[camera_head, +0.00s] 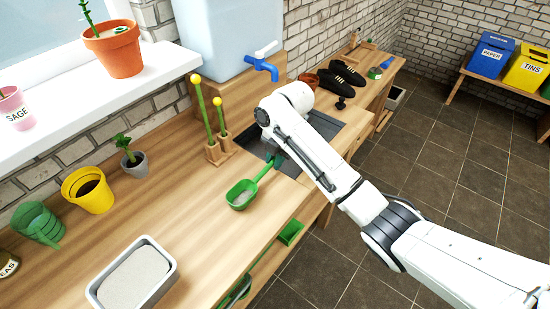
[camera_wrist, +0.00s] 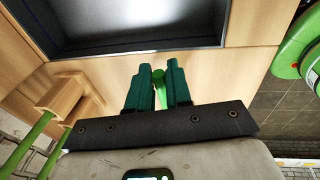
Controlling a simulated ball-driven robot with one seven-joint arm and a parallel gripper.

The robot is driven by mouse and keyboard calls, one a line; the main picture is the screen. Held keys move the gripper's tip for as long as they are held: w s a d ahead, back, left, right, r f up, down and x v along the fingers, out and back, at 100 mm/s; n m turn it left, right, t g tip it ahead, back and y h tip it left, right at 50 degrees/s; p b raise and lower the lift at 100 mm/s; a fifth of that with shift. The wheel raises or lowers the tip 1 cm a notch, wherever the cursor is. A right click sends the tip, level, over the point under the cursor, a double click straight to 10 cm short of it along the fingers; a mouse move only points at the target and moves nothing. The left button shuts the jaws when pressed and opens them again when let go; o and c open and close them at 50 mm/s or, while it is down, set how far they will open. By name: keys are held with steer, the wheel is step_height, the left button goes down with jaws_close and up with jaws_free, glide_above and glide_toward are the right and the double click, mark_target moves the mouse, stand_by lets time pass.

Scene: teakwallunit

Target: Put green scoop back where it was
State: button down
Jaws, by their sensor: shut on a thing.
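The green scoop (camera_head: 241,195) is over the wooden counter in the head view, with its bowl toward the lower left and its handle running up to my gripper (camera_head: 277,158). Some pale grainy stuff shows in the bowl. In the wrist view, my gripper (camera_wrist: 158,90) has its two dark teal fingers shut on the green handle (camera_wrist: 160,92) between them. The bowl is hidden in the wrist view. I cannot tell whether the scoop touches the counter.
A dark sink (camera_wrist: 140,22) is set in the counter beside my gripper. A wooden holder (camera_head: 219,151) with two yellow-tipped green sticks stands close by. A grey-white tray (camera_head: 104,298) of pale material, a yellow pot (camera_head: 90,196) and a grey plant pot (camera_head: 135,166) stand on the counter.

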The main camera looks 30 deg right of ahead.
steer(key=c, duration=1)
jaws_free()
steer(key=shift+c, duration=0.2)
step_height(320, 180, up, 12)
steer(key=s+d, duration=0.1)
steer(key=shift+s+d+p, duration=0.25)
steer(key=shift+d+p, duration=0.1)
steer(key=shift+d, duration=0.05)
steer(key=shift+f, duration=0.1)
